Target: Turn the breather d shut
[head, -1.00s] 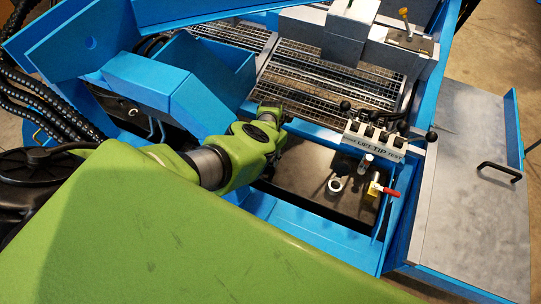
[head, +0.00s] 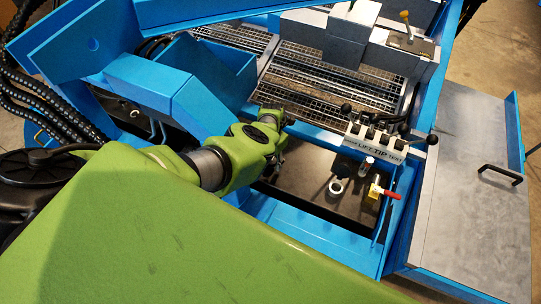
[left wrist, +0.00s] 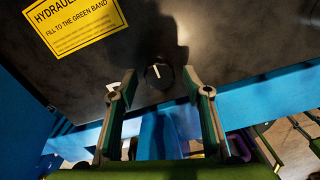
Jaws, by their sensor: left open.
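A dark round knob with a white pointer line (left wrist: 156,72), which looks like the breather, sits on a dark panel (left wrist: 225,40) in the left wrist view. Its pointer stands nearly upright in that picture. My left gripper (left wrist: 158,88) is open, one finger on each side of the knob with gaps between. I cannot tell whether the tips reach its depth. In the head view my left gripper (head: 277,163) is at the left of the dark tank top (head: 305,200), and the knob is not visible there. No letter d is readable.
A yellow hydraulic label (left wrist: 75,25) is on the panel. In the head view a white ring (head: 336,187), a red-handled valve (head: 385,191) and a lever block (head: 374,143) stand to the right of the gripper. Blue frame walls (head: 300,225) border the tank.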

